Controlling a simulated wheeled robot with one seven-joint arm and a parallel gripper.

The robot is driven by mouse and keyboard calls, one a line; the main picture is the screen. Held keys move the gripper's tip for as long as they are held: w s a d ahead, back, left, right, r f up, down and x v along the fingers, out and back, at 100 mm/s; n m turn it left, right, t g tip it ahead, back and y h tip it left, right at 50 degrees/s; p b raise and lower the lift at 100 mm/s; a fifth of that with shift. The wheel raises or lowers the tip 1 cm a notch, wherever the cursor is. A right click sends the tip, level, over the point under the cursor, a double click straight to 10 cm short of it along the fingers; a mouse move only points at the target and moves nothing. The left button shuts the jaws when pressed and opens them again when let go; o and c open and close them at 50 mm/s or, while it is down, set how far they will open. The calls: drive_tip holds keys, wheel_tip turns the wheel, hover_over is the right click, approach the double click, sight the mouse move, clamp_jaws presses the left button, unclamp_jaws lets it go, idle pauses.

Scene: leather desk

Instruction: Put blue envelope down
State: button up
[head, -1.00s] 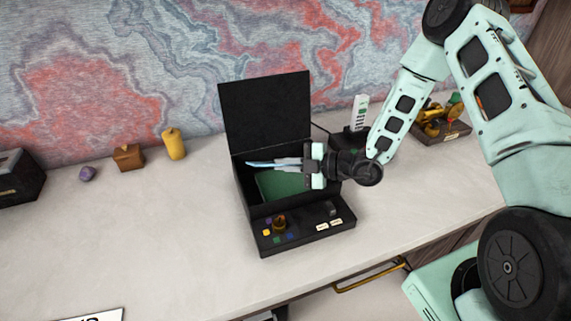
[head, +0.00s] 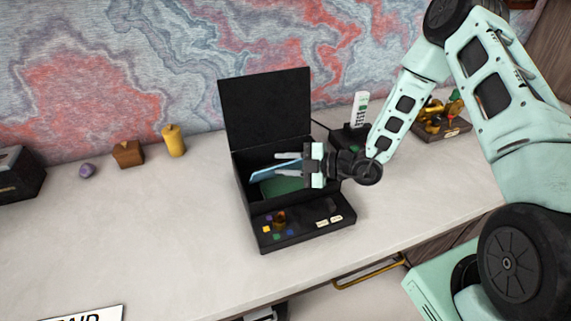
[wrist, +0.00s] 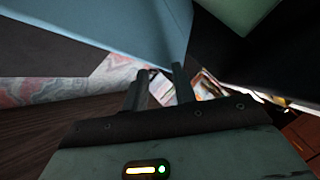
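The blue envelope (head: 272,171) is inside the open black box (head: 239,179), tilted with its left end lower, and lies between or just behind my fingers. In the wrist view the envelope (wrist: 125,28) fills much of the top, beyond the fingertips. My gripper (head: 281,167) reaches into the box from the right with its two fingers spread apart. In the wrist view my gripper (wrist: 159,82) also shows a gap between the fingers. A green item (head: 283,188) lies on the box floor under the envelope. Whether the envelope still touches a finger I cannot tell.
The box lid (head: 265,109) stands upright behind. A front ledge with coloured buttons (head: 276,236) belongs to the box. A yellow candle (head: 174,141), a wooden block (head: 128,154) and a purple stone (head: 87,170) stand left. The desk (head: 150,230) front left is mostly clear.

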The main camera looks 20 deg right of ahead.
drive_tip(key=r+b+v, duration=0.1)
drive_tip(key=v, duration=1.1)
drive_tip(key=s+a+r+n+g+y, duration=0.1)
drive_tip(key=s+a+r+n+g, duration=0.3)
drive_tip(key=n, duration=0.3)
drive_tip(key=s+a+r+n+g, duration=0.1)
drive_tip(key=s+a+n+g, duration=0.25)
drive_tip(key=a+n, duration=0.4)
drive_tip(key=s+a+r+m+g+h, duration=0.1)
drive_tip(key=s+m+h, duration=0.5)
drive_tip(key=m, duration=0.8)
drive_tip(key=s+a+r+m+h, duration=0.3)
drive_tip(key=s+r+m+h, duration=0.3)
drive_tip(key=s+m, duration=0.4)
drive_tip(key=m+h, duration=0.1)
drive_tip(key=m, duration=0.3)
drive_tip(key=shift+r+g, duration=0.15)
drive_tip(key=shift+g, duration=0.2)
drive_tip(key=shift+a, duration=0.15)
